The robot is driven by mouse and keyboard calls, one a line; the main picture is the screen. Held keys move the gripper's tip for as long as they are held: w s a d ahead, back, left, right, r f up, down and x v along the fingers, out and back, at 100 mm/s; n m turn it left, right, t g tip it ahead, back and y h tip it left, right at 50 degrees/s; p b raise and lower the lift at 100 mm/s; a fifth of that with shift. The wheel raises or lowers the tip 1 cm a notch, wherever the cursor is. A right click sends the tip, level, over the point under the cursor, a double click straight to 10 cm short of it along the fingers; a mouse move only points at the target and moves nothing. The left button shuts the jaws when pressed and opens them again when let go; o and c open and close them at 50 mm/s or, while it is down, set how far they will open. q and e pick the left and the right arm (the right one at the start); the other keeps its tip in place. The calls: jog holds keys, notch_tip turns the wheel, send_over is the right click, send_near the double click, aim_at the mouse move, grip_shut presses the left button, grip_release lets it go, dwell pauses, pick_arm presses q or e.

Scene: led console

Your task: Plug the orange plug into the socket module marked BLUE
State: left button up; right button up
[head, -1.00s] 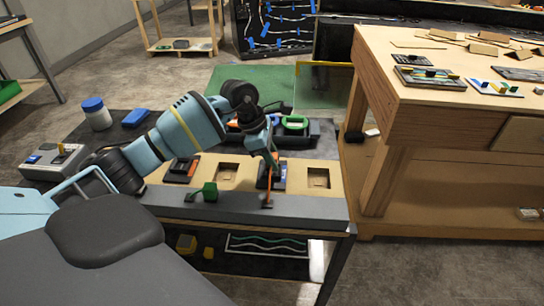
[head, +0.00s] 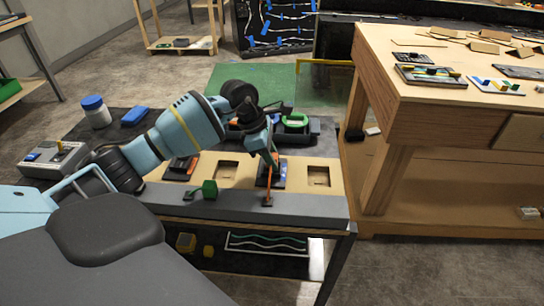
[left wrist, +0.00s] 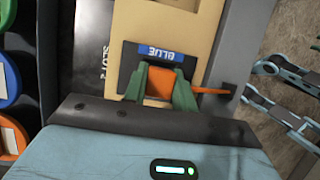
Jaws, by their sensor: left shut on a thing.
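My left gripper (left wrist: 160,88) is shut on the orange plug (left wrist: 159,82), with a green finger on each side of it. The plug is over the dark socket module just below its blue label reading BLUE (left wrist: 157,52). I cannot tell how deep the plug sits in the socket. Its orange cable (left wrist: 210,91) runs off to the right in the left wrist view. In the head view my left gripper (head: 273,156) points down at the module, and the cable (head: 267,188) reaches the grey front ledge. My right gripper is not in view.
Empty recesses (head: 227,170) (head: 318,177) flank the BLUE module. A green plug (head: 209,188) lies at the front ledge. A wooden workbench (head: 440,110) stands at right.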

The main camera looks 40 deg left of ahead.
pick_arm(q)
jog(key=shift+f, duration=0.4)
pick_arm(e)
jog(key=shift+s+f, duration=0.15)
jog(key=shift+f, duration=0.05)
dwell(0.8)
pick_arm(q)
jog(key=o, duration=1.1)
jog(key=shift+c, duration=0.2)
jog(key=shift+o, duration=0.5)
jog(key=o, duration=0.5)
jog(key=shift+r+p, duration=1.45)
jog(key=shift+r, duration=2.1)
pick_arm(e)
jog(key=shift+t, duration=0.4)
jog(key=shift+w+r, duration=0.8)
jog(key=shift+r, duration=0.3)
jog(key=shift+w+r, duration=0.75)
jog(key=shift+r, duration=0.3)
